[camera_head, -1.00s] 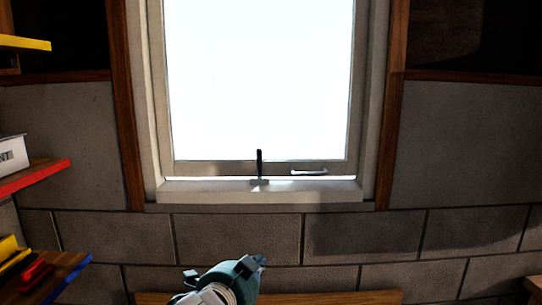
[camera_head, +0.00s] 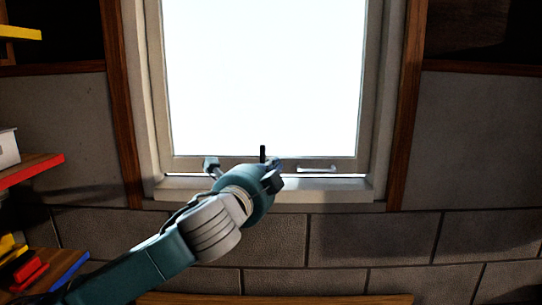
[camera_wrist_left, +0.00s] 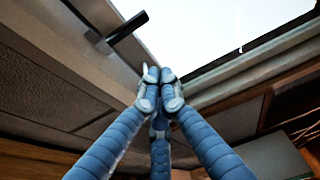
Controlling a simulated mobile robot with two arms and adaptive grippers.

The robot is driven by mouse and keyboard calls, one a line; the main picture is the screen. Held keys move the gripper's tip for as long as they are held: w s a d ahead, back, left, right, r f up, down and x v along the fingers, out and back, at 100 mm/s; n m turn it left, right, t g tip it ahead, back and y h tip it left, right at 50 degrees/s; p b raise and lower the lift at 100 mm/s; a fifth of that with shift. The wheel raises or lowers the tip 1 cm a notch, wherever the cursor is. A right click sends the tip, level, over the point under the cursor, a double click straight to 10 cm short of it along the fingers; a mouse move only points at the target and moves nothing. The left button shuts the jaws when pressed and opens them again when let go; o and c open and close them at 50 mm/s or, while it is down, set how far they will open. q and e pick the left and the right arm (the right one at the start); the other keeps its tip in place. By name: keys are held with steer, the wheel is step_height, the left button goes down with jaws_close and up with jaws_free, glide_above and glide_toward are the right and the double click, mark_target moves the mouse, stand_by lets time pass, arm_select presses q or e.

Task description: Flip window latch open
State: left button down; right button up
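The window latch is a thin black upright handle (camera_head: 263,153) at the bottom of the window frame, left of its middle. My left gripper is in front of the window's lower edge in the head view, its hand covering the latch's lower part. In the left wrist view, the blue fingers of my left gripper (camera_wrist_left: 160,82) meet at their tips with nothing seen between them. The black latch handle (camera_wrist_left: 127,27) shows up and left of the fingertips there, apart from them in the picture. My right gripper is in neither view.
A pale metal handle (camera_head: 317,168) lies along the window bottom, right of the latch. The sill (camera_head: 325,188) runs below. Shelves with a red edge (camera_head: 32,173) and coloured items stand at the left. The block wall (camera_head: 370,240) below the window is bare.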

arm_select(q)
steer(key=p+x, duration=0.4)
steer(key=x, duration=0.6)
steer(key=a+p, duration=0.2)
steer(key=a, duration=0.1)
steer(key=shift+a+f, duration=0.1)
steer(key=shift+a, duration=0.25)
steer(key=shift+a+n+b, duration=0.3)
steer(key=shift+b, duration=0.1)
